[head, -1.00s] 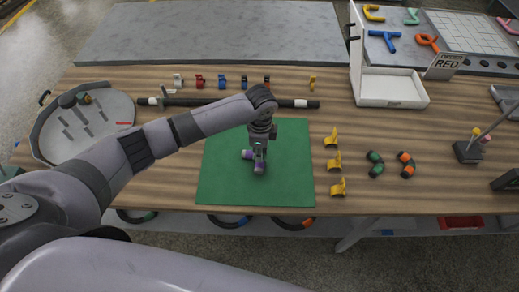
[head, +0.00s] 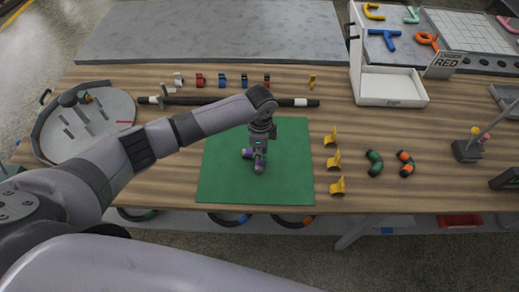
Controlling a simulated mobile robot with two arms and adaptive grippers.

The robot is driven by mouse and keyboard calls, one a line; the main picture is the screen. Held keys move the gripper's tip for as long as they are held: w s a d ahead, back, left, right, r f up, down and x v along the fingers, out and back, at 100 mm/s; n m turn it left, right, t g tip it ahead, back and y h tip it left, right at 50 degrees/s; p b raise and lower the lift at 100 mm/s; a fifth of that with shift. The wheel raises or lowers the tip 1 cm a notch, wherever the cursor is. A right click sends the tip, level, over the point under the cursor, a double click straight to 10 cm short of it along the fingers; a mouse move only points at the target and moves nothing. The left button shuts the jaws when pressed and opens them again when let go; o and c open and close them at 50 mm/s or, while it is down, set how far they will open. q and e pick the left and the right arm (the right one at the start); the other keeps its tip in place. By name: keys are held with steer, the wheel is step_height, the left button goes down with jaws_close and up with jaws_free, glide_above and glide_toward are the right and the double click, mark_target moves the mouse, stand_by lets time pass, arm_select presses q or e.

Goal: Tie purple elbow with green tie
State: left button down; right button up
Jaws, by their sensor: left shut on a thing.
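The purple elbow (head: 247,153) is on the green mat (head: 290,170), with purple ends and a dark body, partly hidden under my left gripper. My left gripper (head: 259,164) points down over the mat and is shut on the purple elbow. I cannot make out a green tie on it. A row of small clips or ties in white, red, blue and orange stands along the back of the table, such as the blue one (head: 222,80); none is clearly green. My right gripper is not in view.
Several yellow holders (head: 333,160) stand right of the mat, beside a green-banded elbow (head: 375,163) and an orange-banded elbow (head: 405,163). A round tray (head: 110,125) is at left, a white bin (head: 391,88) at back right. A dark rod (head: 205,101) lies behind the mat.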

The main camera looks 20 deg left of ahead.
arm_select(q)
steer(key=shift+f, duration=0.2)
stand_by(0.4)
steer(key=shift+f+b, duration=0.35)
steer(key=shift+f, duration=0.15)
steer(key=shift+f, duration=0.35)
steer(key=shift+f+b, duration=0.7)
steer(key=shift+f, duration=0.25)
stand_by(0.3)
steer(key=c, duration=1.4)
jaws_free()
steer(key=shift+c, duration=0.2)
steer(key=shift+r, duration=0.15)
